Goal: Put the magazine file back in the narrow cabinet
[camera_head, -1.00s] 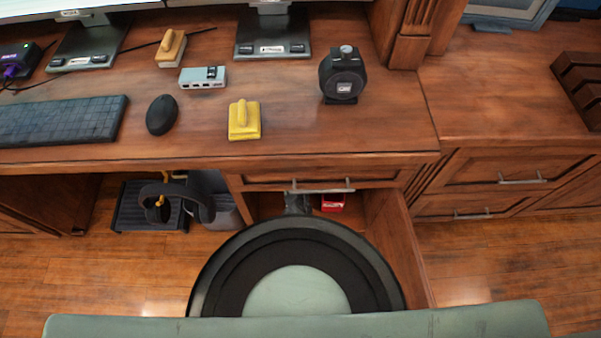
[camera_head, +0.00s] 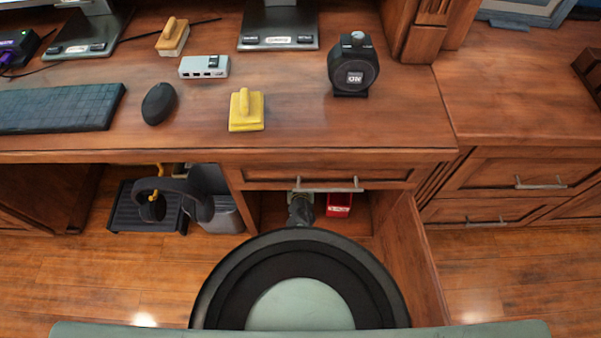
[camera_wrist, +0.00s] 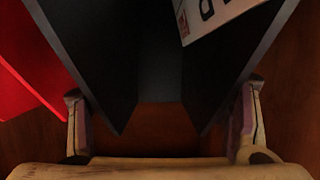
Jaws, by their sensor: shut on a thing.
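The magazine file (camera_wrist: 90,60) is dark and fills the middle of the wrist view. A white printed sheet (camera_wrist: 215,15) shows at its top. My gripper (camera_wrist: 162,112) has a finger on each side of the file and is shut on it. In the head view my gripper (camera_head: 300,210) shows only in part, at the mouth of the narrow cabinet (camera_head: 385,205) under the desk drawer. My round black arm part hides most of the file there. The cabinet's door (camera_head: 412,255) stands open on the right side.
A red box (camera_head: 339,204) sits inside the cabinet, right of my gripper; a red surface (camera_wrist: 25,80) shows at left in the wrist view. The drawer (camera_head: 325,174) above is shut. The floor at right is clear.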

